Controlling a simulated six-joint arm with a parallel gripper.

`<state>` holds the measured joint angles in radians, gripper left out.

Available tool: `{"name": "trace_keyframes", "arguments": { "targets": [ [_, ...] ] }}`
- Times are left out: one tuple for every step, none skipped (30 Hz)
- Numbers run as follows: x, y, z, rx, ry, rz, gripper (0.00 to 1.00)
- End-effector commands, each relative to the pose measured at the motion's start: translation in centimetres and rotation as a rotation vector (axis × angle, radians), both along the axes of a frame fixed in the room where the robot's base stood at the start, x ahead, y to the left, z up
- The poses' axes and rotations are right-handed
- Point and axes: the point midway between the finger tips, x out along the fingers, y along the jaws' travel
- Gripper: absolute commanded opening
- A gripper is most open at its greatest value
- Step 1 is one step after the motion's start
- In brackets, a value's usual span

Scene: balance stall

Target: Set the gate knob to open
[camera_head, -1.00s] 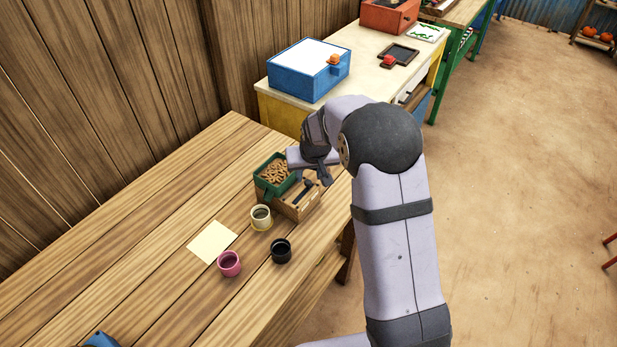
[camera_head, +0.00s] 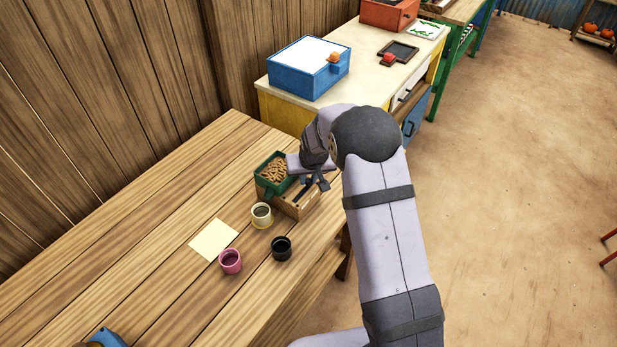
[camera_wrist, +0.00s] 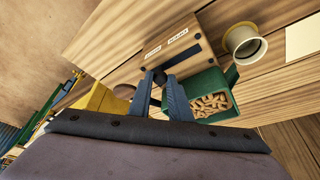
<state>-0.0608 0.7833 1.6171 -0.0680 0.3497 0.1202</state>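The wooden box with the gate (camera_head: 297,208) stands on the near wooden table, beside the green tray of tan pieces. In the wrist view, the box (camera_wrist: 190,50) shows two small white labels whose words I cannot read surely. A small dark knob (camera_wrist: 159,76) lies between the tips of my gripper (camera_wrist: 160,82). The two blue-grey fingers are apart, one on each side of the knob. I cannot tell whether they touch it. In the head view, my gripper (camera_head: 317,184) is over the box and hides part of its top.
The green tray (camera_head: 265,182) adjoins the box. A cream cup (camera_head: 262,221), a pink cup (camera_head: 231,267) and a black cup (camera_head: 282,254) stand in front, near a pale yellow sheet (camera_head: 214,240). A blue box (camera_head: 296,84) stands on the table behind.

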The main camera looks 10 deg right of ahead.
Motion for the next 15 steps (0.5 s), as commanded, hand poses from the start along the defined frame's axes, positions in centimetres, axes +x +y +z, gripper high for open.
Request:
{"name": "trace_keyframes", "arguments": {
  "targets": [
    [0.0, 0.0, 0.0, 0.000, 0.000, 0.000, 0.00],
    [0.0, 0.0, 0.0, 0.000, 0.000, 0.000, 0.00],
    [0.0, 0.0, 0.0, 0.000, 0.000, 0.000, 0.00],
    [0.0, 0.0, 0.0, 0.000, 0.000, 0.000, 0.00],
    [-0.1, 0.1, 0.0, 0.000, 0.000, 0.001, 0.00],
    [-0.3, 0.3, 0.0, 0.001, 0.000, 0.001, 0.00],
    [-0.4, 0.6, -0.1, 0.001, -0.001, 0.001, 0.00],
    [-0.7, 0.9, -0.1, 0.000, -0.001, 0.003, 0.00],
    [-1.1, 1.3, -0.2, -0.001, 0.000, 0.004, 0.00],
    [-1.5, 1.7, -0.2, 0.000, -0.001, 0.004, 0.00],
    [-1.9, 2.1, -0.3, 0.000, 0.000, 0.004, 0.00],
    [-2.4, 2.6, -0.3, 0.000, -0.001, 0.004, 0.00],
    [-2.7, 2.9, -0.3, 0.000, -0.001, 0.004, 0.00],
    [-3.0, 3.2, -0.3, 0.000, -0.001, 0.004, 0.00],
    [-3.3, 3.5, -0.2, -0.001, -0.002, 0.004, 0.00]
  ]
}}
